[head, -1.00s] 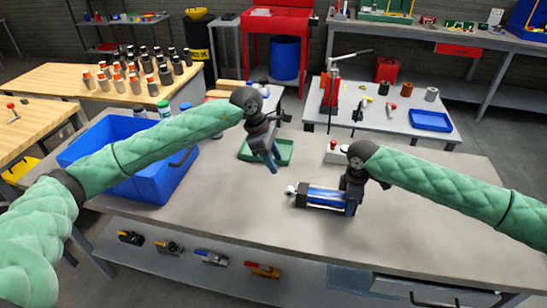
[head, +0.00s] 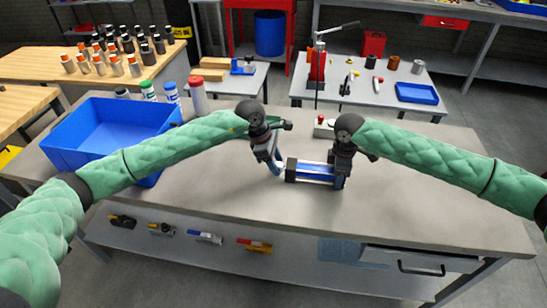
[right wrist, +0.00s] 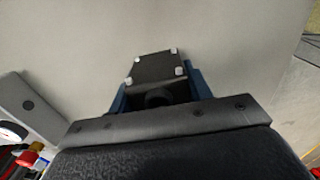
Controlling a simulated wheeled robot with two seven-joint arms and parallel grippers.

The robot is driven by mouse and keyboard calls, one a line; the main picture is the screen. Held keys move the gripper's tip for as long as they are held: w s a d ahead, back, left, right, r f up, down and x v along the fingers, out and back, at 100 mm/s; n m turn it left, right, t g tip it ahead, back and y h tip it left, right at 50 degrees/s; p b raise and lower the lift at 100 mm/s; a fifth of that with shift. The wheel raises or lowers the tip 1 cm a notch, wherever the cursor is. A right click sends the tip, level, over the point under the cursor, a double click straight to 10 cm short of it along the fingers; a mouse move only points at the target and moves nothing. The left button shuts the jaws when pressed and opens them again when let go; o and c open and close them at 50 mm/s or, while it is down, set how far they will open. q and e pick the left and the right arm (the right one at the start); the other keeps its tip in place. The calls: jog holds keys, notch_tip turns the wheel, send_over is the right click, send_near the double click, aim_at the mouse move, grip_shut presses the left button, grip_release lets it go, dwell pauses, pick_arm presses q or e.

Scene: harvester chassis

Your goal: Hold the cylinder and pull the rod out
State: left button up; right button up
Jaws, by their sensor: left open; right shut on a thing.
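The cylinder (head: 318,171) is a blue tube with dark end caps, lying on its side low over the grey bench; I cannot tell if it touches the top. My right gripper (head: 341,181) is shut on its right end. In the right wrist view, the right gripper's blue fingers (right wrist: 158,86) stand on both sides of the dark end block (right wrist: 150,67) with pale corner bolts. My left gripper (head: 276,168) is open at the cylinder's left end, its fingers beside the rod end. They mostly hide the rod, and I cannot tell whether they touch it.
A blue bin (head: 88,135) stands at the bench's left, partly behind my left arm. Several bottles (head: 172,92) are behind it. A small box with a red button (head: 325,128) stands behind the cylinder. The bench front (head: 230,190) is clear.

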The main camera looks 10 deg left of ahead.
pick_arm(q)
grip_shut()
jog(key=shift+a, duration=3.5)
dwell(2.1)
grip_release()
dwell(0.3)
jog(key=v, duration=1.2)
